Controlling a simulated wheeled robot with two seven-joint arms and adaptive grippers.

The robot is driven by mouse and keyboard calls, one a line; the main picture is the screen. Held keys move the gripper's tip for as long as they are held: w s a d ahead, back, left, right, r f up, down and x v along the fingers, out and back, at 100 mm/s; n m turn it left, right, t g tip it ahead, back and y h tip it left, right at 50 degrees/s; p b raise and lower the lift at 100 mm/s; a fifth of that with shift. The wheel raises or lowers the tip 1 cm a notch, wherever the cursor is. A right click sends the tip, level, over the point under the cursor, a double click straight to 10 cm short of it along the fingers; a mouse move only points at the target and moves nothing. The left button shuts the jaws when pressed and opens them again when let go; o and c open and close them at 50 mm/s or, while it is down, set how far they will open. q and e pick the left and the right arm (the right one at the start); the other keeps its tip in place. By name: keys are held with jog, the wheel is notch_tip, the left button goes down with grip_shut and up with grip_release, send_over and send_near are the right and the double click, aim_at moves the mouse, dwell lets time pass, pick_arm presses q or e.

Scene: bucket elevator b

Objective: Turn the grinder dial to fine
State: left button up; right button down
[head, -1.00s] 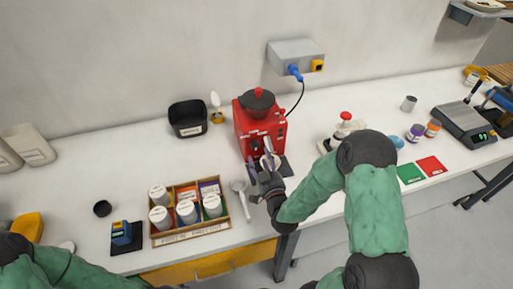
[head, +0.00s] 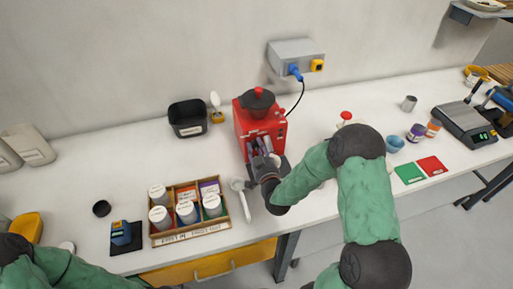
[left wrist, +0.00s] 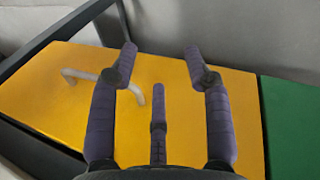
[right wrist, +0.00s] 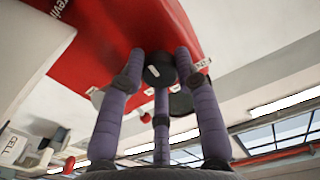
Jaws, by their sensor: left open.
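The red grinder (head: 246,122) with a black top stands against the wall in the head view. My right gripper (head: 261,146) is at its front, low on the body, and hides the dial there. In the right wrist view the black dial (right wrist: 158,70) with a white mark sits on the red front, between the fingertips of the right gripper (right wrist: 160,58). The fingers flank it closely; I cannot tell whether they press on it. My left gripper (left wrist: 160,58) is open and empty above a yellow surface, away from the grinder.
A wooden tray (head: 192,234) with white-lidded jars and packets stands left of the grinder. A white spoon-like tool (head: 241,195) lies beside it. A black bin (head: 188,118) stands at the back. A scale (head: 463,124) and coloured cards are at the right.

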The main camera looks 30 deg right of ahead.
jog(key=shift+f+n+b, duration=0.1)
jog(key=shift+n+b, duration=0.4)
jog(key=shift+b, duration=0.15)
jog(key=c, duration=0.9)
grip_release()
jog(key=v, duration=1.2)
